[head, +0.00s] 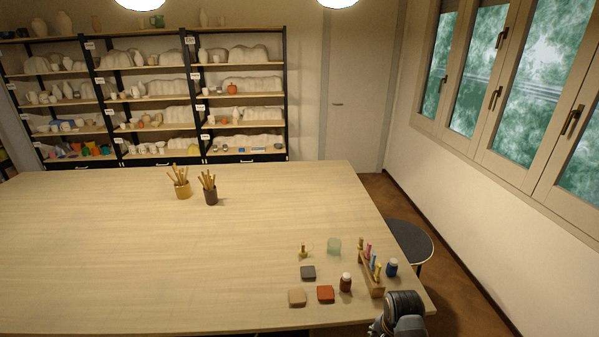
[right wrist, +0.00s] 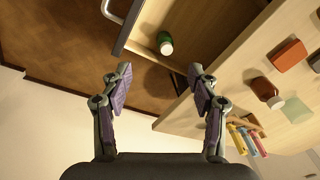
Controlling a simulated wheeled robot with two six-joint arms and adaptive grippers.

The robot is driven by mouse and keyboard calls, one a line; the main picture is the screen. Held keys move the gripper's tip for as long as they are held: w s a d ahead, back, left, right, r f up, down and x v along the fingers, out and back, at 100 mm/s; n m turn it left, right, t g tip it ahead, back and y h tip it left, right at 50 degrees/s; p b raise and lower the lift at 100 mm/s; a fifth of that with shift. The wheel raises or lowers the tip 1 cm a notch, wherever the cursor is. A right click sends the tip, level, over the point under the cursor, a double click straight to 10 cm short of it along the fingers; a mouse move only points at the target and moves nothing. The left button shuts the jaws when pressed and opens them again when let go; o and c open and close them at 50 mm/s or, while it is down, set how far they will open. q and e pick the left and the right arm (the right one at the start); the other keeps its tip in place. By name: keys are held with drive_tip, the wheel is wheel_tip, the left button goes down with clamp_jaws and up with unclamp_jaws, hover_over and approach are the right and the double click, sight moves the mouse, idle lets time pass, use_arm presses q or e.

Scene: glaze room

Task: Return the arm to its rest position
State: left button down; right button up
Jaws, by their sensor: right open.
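My right gripper (right wrist: 160,80) is open and empty in the right wrist view, its two purple-padded fingers spread apart. Part of my right arm (head: 402,312) shows at the table's front right corner in the head view; its fingers cannot be made out there. Beyond the fingers, in the right wrist view, is an open drawer (right wrist: 190,18) with a metal handle (right wrist: 117,38). A green bottle (right wrist: 165,44) with a pale cap is in it, apart from the fingers. My left gripper is in neither view.
A stool (head: 410,240) stands right. The table's left is clear.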

drive_tip(key=s+d+r+n+t, duration=0.1)
drive_tip(key=s+r+n, duration=0.1)
drive_tip(key=s+n, duration=0.5)
drive_tip(key=s+d+r+n+t, duration=0.1)
drive_tip(key=s+r+n, duration=0.2)
drive_tip(key=s+n, duration=0.35)
drive_tip(key=s+d+f+m+b, duration=0.1)
drive_tip(key=f+b, duration=0.1)
drive_tip(key=f, duration=0.9)
drive_tip(key=s+d+f+g+b, duration=0.1)
drive_tip(key=f+b, duration=0.2)
drive_tip(key=f, duration=0.8)
drive_tip(key=s+d+f+m+b, duration=0.1)
drive_tip(key=s+f+b, duration=0.1)
drive_tip(key=f, duration=1)
use_arm(q)
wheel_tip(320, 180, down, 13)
drive_tip(key=b, duration=0.6)
use_arm(e)
drive_tip(key=s+f+g, duration=0.1)
drive_tip(key=s+f, duration=1.7)
drive_tip(key=f, duration=0.4)
drive_tip(key=shift+s+d+f, duration=0.15)
drive_tip(key=shift+s+d, duration=0.1)
drive_tip(key=shift+d, duration=0.15)
